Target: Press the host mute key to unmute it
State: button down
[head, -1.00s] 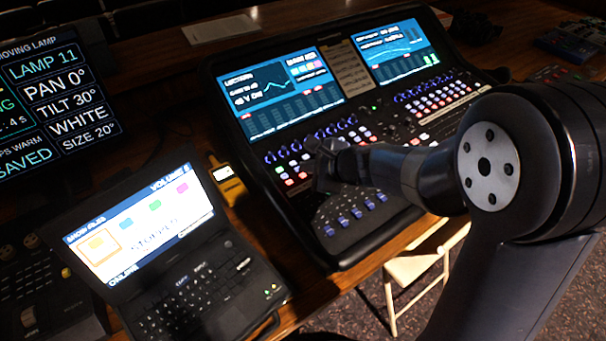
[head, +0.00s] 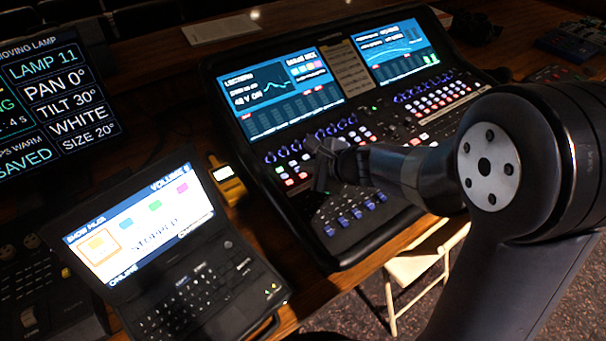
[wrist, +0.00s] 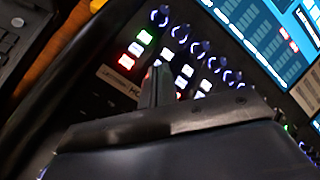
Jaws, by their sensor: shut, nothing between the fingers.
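The mixing desk (head: 285,205) has rows of small lit keys below its screens. My gripper (head: 320,178) is shut and empty, low over the left part of the key rows. In the wrist view its fingertips (wrist: 157,68) are among the keys, and I cannot tell whether they touch one. A label strip (wrist: 118,84) begins with "HO" and runs behind the fingers. A red-lit key (wrist: 148,74) in that column is mostly hidden by them; I cannot read which key is host mute.
A row of knobs (wrist: 180,33) with blue-white rings lies beyond the keys, with further lit keys (wrist: 187,71) to the right. A laptop (head: 200,295) and a yellow device (head: 228,183) sit left of the desk. A chair (head: 415,265) stands in front.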

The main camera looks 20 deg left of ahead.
jog(key=shift+f, duration=0.2)
jog(key=shift+f+b, duration=0.25)
jog(key=shift+b, duration=0.3)
jog(key=shift+f+b, duration=0.25)
jog(key=shift+b, duration=0.05)
dwell(0.4)
jog(key=shift+r, duration=0.1)
jog(key=shift+r+p, duration=0.5)
jog(key=shift+r, duration=0.1)
jog(key=shift+s+d+r+p, duration=0.1)
jog(key=shift+r+p, duration=0.95)
jog(key=shift+r, duration=0.2)
jog(key=shift+s+d+r+p, duration=0.1)
jog(key=shift+r+p, duration=0.9)
jog(key=shift+r, duration=0.25)
jog(key=shift+f, duration=0.2)
